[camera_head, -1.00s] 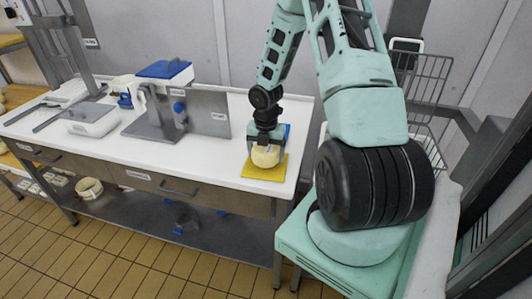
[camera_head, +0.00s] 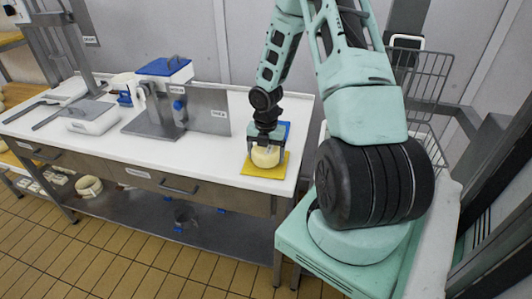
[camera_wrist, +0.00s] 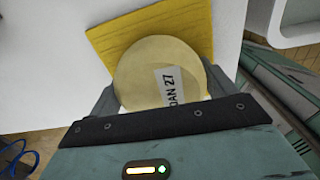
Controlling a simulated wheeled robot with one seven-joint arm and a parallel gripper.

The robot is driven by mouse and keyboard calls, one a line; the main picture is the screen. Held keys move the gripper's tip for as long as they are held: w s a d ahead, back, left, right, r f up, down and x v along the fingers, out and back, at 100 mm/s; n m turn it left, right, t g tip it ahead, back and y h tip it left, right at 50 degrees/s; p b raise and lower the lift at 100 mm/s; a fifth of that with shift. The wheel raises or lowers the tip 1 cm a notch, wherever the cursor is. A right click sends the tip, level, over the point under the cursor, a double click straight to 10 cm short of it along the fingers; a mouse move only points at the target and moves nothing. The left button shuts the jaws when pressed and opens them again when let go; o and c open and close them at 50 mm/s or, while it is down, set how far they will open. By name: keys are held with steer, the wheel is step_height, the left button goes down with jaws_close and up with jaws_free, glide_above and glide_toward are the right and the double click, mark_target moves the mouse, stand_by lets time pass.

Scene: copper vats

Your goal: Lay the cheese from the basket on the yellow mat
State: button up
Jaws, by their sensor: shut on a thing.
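The cheese (camera_head: 265,157) is a pale round wheel over the yellow mat (camera_head: 251,168) at the right end of the white table. It also shows in the wrist view (camera_wrist: 150,75) with a label on its top reading "JAN 27". My gripper (camera_head: 265,147) is shut on the cheese from above, with a finger at each side. In the wrist view the yellow mat (camera_wrist: 115,42) extends beyond the cheese. I cannot tell whether the cheese touches the mat or is just above it.
A blue thing (camera_head: 285,131) lies behind my gripper. A grey stand with a blue-topped device (camera_head: 164,68) is to the left on the table (camera_head: 215,152). A wire basket (camera_head: 417,75) stands at the right. The table's front edge is close to the mat.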

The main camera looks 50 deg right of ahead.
steer(key=shift+f, duration=0.15)
steer(key=o, duration=1.1)
steer(key=shift+o, duration=0.2)
step_height(320, 180, up, 7)
steer(key=p, duration=0.8)
